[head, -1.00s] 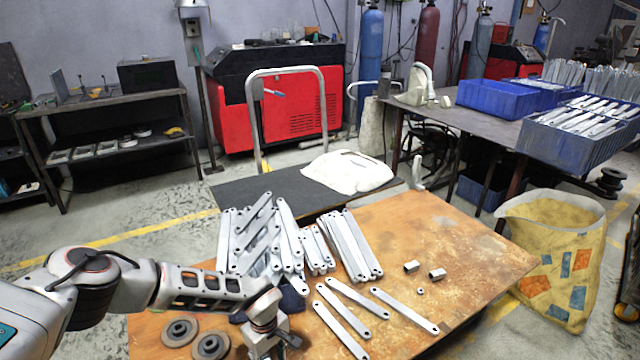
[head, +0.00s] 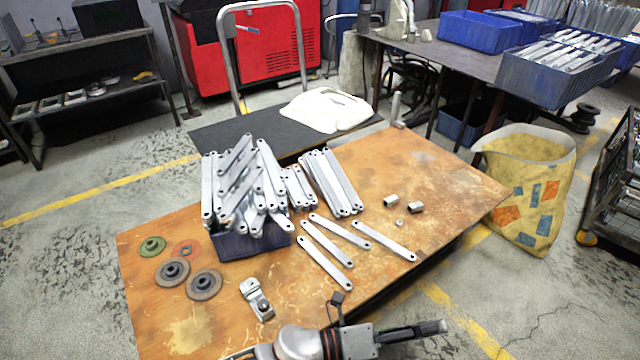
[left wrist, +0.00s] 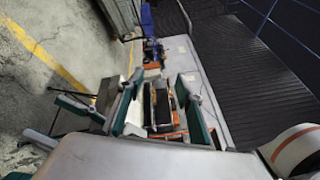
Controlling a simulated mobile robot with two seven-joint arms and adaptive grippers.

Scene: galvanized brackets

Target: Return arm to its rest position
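My left gripper (head: 390,320) is at the bottom edge of the head view, by the near edge of the wooden table (head: 440,170). Part of its arm is cut off by the frame. In the left wrist view the left gripper (left wrist: 160,95) has its two fingers apart, with no object seen held between them. My right gripper is in neither view.
On the table are a dark bin (head: 250,243) of galvanized brackets, loose brackets (head: 325,257), grinding discs (head: 205,284) and a small metal piece (head: 257,299). A yellow bag (head: 525,190) stands right of the table. Floor (head: 60,290) at left is clear.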

